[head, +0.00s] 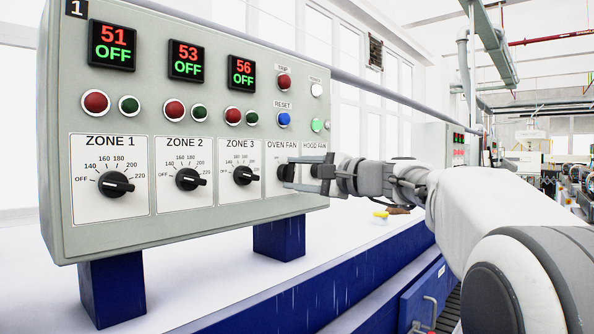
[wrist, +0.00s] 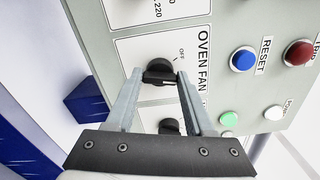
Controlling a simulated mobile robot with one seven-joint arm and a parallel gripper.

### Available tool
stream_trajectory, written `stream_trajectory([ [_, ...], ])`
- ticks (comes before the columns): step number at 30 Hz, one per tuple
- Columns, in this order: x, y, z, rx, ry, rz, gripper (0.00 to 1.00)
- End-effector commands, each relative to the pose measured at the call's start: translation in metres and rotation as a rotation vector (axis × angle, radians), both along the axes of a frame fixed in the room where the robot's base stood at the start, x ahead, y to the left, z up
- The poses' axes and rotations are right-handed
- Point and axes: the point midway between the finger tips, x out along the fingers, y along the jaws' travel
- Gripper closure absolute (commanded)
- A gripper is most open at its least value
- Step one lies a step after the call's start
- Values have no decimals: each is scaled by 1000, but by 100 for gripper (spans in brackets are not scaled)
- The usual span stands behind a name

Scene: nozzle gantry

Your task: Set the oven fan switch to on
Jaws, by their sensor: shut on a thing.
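The oven fan switch (head: 283,173) is a black rotary knob on the grey control panel, under the label OVEN FAN. In the wrist view the knob (wrist: 158,68) sits between the two fingertips, with the word OFF printed beside it. My gripper (head: 288,173) reaches in from the right and is shut on this knob. In the wrist view my gripper (wrist: 160,74) has one finger on each side of the knob. The fingers hide part of the dial face, so I cannot tell its exact pointer direction.
The hood fan knob (wrist: 170,126) lies close by, between my fingers nearer the palm. The blue reset button (head: 284,120), red trip button (head: 284,81) and green button (head: 316,125) are above. Zone 3's knob (head: 243,175) is to the left.

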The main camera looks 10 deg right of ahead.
Motion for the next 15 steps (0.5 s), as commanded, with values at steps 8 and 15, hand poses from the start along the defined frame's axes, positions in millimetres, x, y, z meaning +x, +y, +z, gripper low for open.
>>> stream_trajectory([
  [8, 0, 0, 1, 147, 108, 0, 100],
  [15, 0, 0, 0, 215, 158, 0, 100],
])
